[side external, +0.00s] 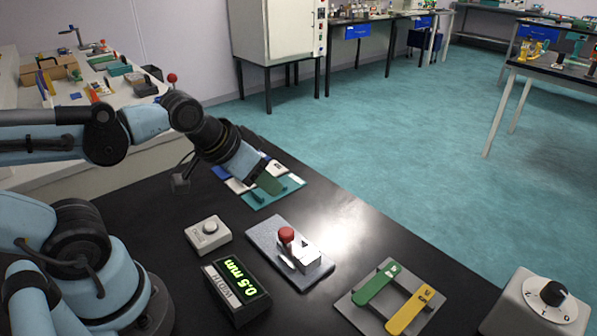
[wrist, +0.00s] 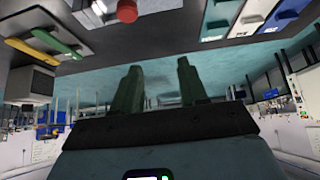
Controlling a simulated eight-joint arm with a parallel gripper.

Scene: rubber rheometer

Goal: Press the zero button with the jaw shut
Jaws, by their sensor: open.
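A small pale box with a round grey button on top (side external: 208,235) sits on the black bench, behind the width display (side external: 237,288); I take it to be the zero button, though no label is readable. The display reads 0.5 mm in green. My gripper (side external: 272,185) is above the back of the bench, apart from the button and to its right. In the wrist view its two green fingers (wrist: 157,82) stand apart with nothing between them. I cannot make out the button in the wrist view.
A red-knobbed fixture on a grey plate (side external: 262,237) stands right of the display. Further right are a plate with green and yellow levers (side external: 353,311) and a dial box (side external: 522,306). A teal tray (side external: 290,193) and blue and white pieces lie near my gripper.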

